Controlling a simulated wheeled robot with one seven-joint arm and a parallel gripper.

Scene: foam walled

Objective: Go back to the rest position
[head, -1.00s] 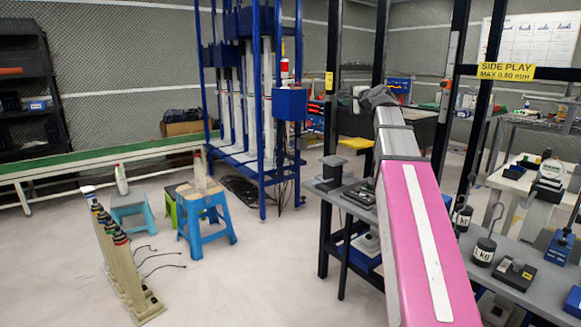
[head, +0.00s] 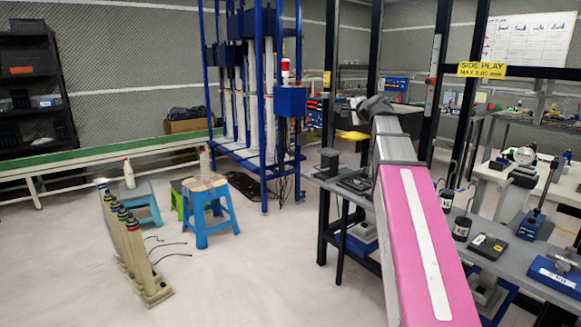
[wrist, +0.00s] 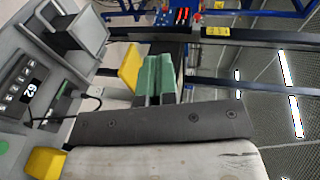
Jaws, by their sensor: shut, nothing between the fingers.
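My pink and grey arm (head: 425,240) reaches forward from the bottom right in the head view. My gripper's end is beyond the grey wrist there, and its fingers are hidden. In the wrist view, the two green fingers of my gripper (wrist: 158,76) are closed together, with nothing seen between them. They stick out past a dark plate. A grey bench (head: 480,258) lies beside and beyond my arm.
Black weights (head: 462,228) stand on the bench. Black posts (head: 437,85) rise behind it.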

